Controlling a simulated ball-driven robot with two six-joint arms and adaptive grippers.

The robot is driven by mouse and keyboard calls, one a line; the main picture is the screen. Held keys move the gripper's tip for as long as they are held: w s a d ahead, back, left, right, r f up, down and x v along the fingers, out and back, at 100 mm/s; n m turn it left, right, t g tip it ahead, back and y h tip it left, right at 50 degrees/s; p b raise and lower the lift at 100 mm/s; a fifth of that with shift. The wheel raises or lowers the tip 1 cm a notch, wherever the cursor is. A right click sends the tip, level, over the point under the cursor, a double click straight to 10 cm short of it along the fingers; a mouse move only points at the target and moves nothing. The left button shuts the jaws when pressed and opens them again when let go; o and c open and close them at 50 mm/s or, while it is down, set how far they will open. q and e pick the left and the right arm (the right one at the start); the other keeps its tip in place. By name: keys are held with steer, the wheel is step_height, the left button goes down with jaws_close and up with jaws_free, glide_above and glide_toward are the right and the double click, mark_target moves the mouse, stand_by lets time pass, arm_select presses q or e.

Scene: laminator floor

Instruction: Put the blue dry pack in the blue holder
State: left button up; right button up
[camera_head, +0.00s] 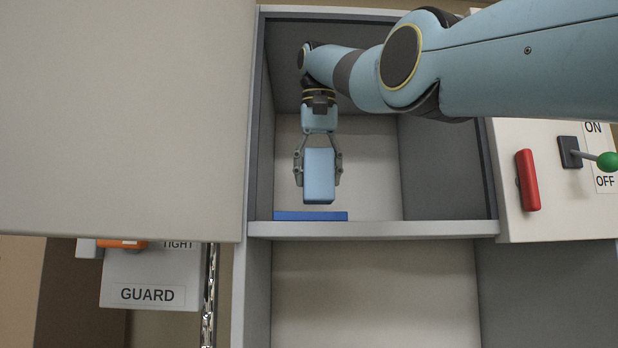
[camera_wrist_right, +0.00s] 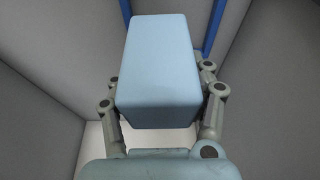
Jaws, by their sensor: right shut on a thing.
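The light blue dry pack (camera_head: 319,177) is a box held upright between the fingers of my right gripper (camera_head: 318,172). It also fills the middle of the right wrist view (camera_wrist_right: 160,70). My right gripper is shut on it, inside the upper compartment. The blue holder (camera_head: 311,216) shows as a low, darker blue strip on the compartment floor at the left, just below the pack. In the right wrist view its blue edges (camera_wrist_right: 213,28) show behind the pack. A gap shows between the pack and the strip in the head view. My left gripper is not in view.
The compartment's grey front ledge (camera_head: 400,229) and side walls surround the gripper. A large pale panel (camera_head: 120,110) stands at the left, above a GUARD label (camera_head: 147,295). At the right are a red handle (camera_head: 528,180) and a green-knobbed lever (camera_head: 606,161). The compartment floor's right side is clear.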

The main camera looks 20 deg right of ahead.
mark_target(309, 203)
steer(key=shift+a+r, duration=0.1)
steer(key=shift+a, duration=0.35)
steer(key=shift+w+a+f+p, duration=0.25)
steer(key=shift+w+a+p, duration=0.05)
steer(key=shift+a+p, duration=0.15)
step_height(309, 203, down, 2)
steer(key=shift+f+b, duration=0.25)
steer(key=shift+b, duration=0.65)
steer(key=shift+w+f, duration=0.1)
steer(key=shift+f, duration=0.4)
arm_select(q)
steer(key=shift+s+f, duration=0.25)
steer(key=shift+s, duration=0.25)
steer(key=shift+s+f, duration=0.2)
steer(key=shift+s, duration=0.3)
arm_select(e)
steer(key=shift+d, duration=0.1)
steer(key=shift+r, duration=0.1)
